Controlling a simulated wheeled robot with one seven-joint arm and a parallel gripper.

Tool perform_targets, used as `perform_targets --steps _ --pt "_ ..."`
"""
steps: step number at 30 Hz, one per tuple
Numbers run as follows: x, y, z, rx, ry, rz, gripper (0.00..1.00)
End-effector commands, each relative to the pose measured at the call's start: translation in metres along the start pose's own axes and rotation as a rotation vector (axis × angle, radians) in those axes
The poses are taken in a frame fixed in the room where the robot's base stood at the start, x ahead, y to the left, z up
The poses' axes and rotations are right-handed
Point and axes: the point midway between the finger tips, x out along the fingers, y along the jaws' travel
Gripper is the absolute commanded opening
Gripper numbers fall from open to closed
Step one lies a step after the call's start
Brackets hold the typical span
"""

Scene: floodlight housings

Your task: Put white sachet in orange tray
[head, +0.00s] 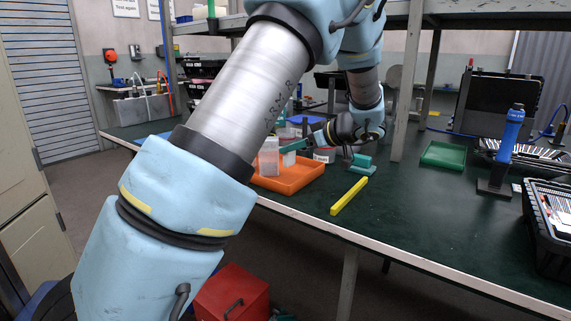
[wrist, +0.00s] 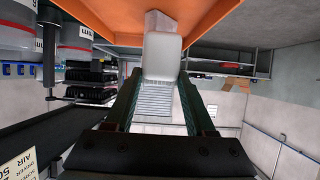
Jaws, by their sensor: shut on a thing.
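The orange tray (head: 312,178) lies on the green bench top, left of the yellow bar; its orange surface also fills the top of the wrist view (wrist: 95,18). My gripper (head: 291,149) reaches in from the right over the tray, its teal fingers roughly level. It is shut on the white sachet (wrist: 162,58), which sits between the fingertips in the wrist view. In the head view the sachet (head: 289,159) shows just under the fingers, above or inside the tray; I cannot tell whether it touches the tray floor.
A pale, translucent block (head: 269,158) stands in the tray beside the sachet. A yellow bar (head: 349,196), a teal fixture (head: 362,164) and a green tray (head: 443,155) are on the bench. A shelf post (head: 407,90) rises right of my wrist.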

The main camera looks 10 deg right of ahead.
Motion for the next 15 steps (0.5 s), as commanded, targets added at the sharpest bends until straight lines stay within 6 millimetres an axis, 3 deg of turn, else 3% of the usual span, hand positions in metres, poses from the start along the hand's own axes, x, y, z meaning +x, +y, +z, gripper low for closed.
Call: perform_targets --steps 15 --pt "0.022 0.0 0.045 -0.001 0.0 -0.001 0.02"
